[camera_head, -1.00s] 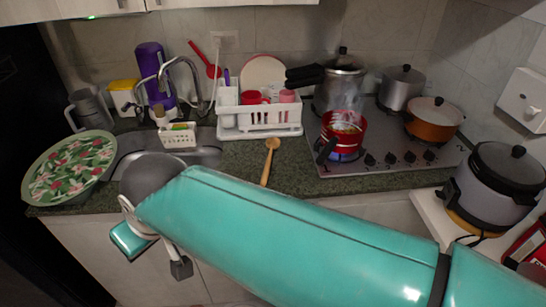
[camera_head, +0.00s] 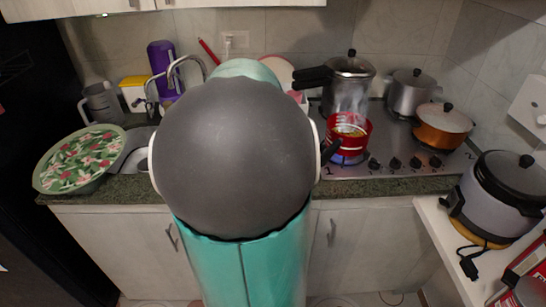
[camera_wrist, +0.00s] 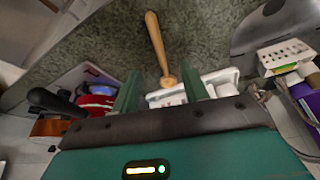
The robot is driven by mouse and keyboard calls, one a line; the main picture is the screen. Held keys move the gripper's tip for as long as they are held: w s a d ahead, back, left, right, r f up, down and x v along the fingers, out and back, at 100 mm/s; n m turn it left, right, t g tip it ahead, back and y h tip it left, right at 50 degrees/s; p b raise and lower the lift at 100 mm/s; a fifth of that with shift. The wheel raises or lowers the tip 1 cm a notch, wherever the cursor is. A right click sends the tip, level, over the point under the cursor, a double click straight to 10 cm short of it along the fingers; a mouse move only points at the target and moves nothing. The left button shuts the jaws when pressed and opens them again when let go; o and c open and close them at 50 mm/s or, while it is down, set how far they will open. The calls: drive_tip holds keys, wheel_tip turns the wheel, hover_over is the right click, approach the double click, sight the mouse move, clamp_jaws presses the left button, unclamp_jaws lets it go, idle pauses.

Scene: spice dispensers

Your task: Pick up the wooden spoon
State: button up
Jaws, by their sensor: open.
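The wooden spoon (camera_wrist: 157,45) lies on the dark green speckled countertop in the wrist view. Its handle points to the top of the picture and its bowl end shows between my fingers. My gripper (camera_wrist: 162,75) is open, with one green finger on each side of the spoon's bowl end in the picture. Nothing is held. I cannot tell how far the fingertips are above the counter. In the head view my own arm hides both the spoon and my gripper.
A white dish rack (camera_wrist: 220,82) stands close behind the spoon. A red pot (camera_head: 347,132) steams over a flame on the stove (camera_head: 400,165). A pressure cooker (camera_head: 349,85) stands behind it. The sink (camera_wrist: 270,25) and a small white basket (camera_wrist: 287,55) are to one side.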

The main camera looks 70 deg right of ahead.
drive_tip(key=x, duration=0.7)
drive_tip(key=shift+s+d+f, duration=0.15)
drive_tip(key=x, duration=0.4)
drive_tip(key=shift+s+d, duration=0.15)
drive_tip(key=shift+d, duration=0.05)
drive_tip(key=shift+d+f, duration=0.2)
drive_tip(key=shift+f, duration=0.25)
clamp_jaws()
